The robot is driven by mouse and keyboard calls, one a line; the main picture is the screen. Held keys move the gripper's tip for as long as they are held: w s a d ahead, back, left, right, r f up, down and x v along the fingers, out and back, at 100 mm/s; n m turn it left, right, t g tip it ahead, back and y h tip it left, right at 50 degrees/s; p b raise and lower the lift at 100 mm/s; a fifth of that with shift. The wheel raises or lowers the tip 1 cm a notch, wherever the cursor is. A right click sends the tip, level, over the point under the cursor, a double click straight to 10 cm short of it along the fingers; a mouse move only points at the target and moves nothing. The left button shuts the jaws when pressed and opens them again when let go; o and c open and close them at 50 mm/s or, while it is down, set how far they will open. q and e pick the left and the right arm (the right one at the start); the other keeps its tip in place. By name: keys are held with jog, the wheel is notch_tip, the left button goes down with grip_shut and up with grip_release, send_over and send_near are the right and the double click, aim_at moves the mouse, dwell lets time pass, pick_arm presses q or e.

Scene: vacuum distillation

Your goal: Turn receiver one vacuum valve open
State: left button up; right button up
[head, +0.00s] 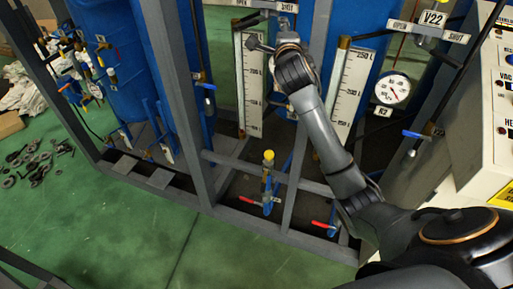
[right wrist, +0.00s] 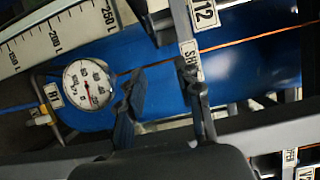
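The receiver one vacuum valve is marked by a V12 tag (right wrist: 204,13) and a SHUT plate (right wrist: 190,60) in the right wrist view. Its handle cannot be made out clearly among the dark parts there. In the head view the OPEN/SHUT plate (head: 268,5) is at the top edge, just above my right gripper (head: 269,36). My right gripper (right wrist: 163,74) is open, its two fingers apart, with the right finger close to the SHUT plate. I cannot tell whether it touches the valve. The R1 gauge (right wrist: 88,85) is left of the fingers. My left gripper is not in view.
Blue receiver tanks (head: 358,22) stand in a grey frame (head: 190,120) with scale strips (head: 346,90). The V22 tag (head: 433,18) and R2 gauge (head: 392,89) are to the right, beside a control panel (head: 490,110). Red-handled valves (head: 322,225) sit low.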

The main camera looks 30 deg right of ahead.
jog(key=b+v, duration=0.4)
jog(key=v, duration=0.8)
jog(key=w+a+f+n+g+y+b, duration=0.1)
jog(key=w+f+n, duration=0.1)
jog(key=f, duration=1)
jog(key=w+a+f+n+g+y+b, duration=0.1)
jog(key=f+n, duration=0.4)
jog(key=f, duration=0.8)
jog(key=w+a+f+n+g+y+b, duration=0.1)
jog(key=w+a+f+n+g+y, duration=0.1)
jog(key=f, duration=1)
jog(key=shift+w+a+f+n+y+b, duration=0.35)
jog(key=shift+w+a+n, duration=0.35)
jog(key=shift+n, duration=0.4)
jog(key=shift+d, duration=0.1)
